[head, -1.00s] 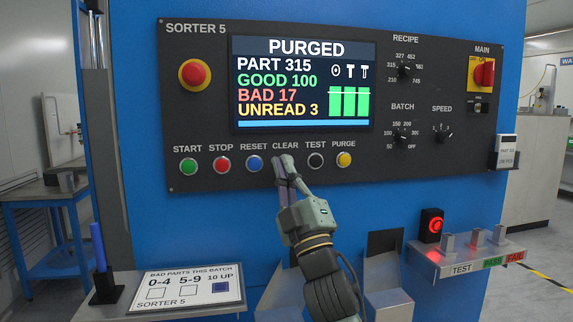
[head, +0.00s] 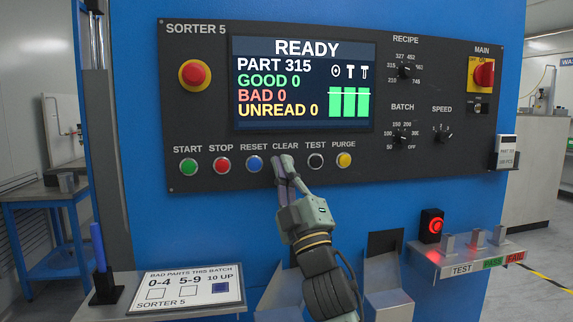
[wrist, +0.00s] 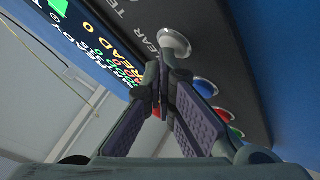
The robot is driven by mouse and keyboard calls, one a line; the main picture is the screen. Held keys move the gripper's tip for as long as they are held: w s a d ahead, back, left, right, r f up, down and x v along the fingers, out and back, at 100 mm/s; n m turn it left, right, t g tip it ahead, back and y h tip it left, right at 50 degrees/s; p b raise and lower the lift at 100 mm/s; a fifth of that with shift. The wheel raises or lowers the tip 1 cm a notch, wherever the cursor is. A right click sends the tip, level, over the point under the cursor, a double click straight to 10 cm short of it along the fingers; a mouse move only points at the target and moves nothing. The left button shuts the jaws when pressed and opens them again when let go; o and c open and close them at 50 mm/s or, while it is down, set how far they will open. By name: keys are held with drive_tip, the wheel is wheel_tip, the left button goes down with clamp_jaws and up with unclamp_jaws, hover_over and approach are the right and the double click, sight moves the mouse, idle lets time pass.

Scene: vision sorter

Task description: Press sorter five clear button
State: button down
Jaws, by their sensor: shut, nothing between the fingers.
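The sorter five panel (head: 210,130) is dark and upright on a blue cabinet. Its screen (head: 304,82) reads READY, PART 315, GOOD 0, BAD 0, UNREAD 0. The clear button (wrist: 175,43) is pale with a metal ring in the wrist view; in the head view my fingertips hide it below the CLEAR label. My gripper (head: 281,162) is shut and empty, its fingertips at the clear button. In the wrist view the tips of my gripper (wrist: 164,66) are at the button's near edge; I cannot tell whether they touch it.
The blue reset button (head: 255,164) is close left of my fingertips, and the black test button (head: 315,160) is to the right.

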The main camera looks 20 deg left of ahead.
drive_tip(key=shift+s+d+b, duration=0.35)
drive_tip(key=shift+s+d, duration=0.15)
drive_tip(key=shift+s, duration=0.15)
drive_tip(key=shift+s+d+b, duration=0.25)
drive_tip(key=shift+s+d, duration=0.2)
drive_tip(key=shift+s, duration=0.25)
drive_tip(key=shift+s+d+b, duration=0.2)
drive_tip(key=shift+s+d, duration=0.25)
drive_tip(key=shift+s, duration=0.25)
drive_tip(key=shift+s+d+b, duration=0.25)
drive_tip(key=shift+s+d, duration=0.2)
drive_tip(key=shift+s, duration=0.25)
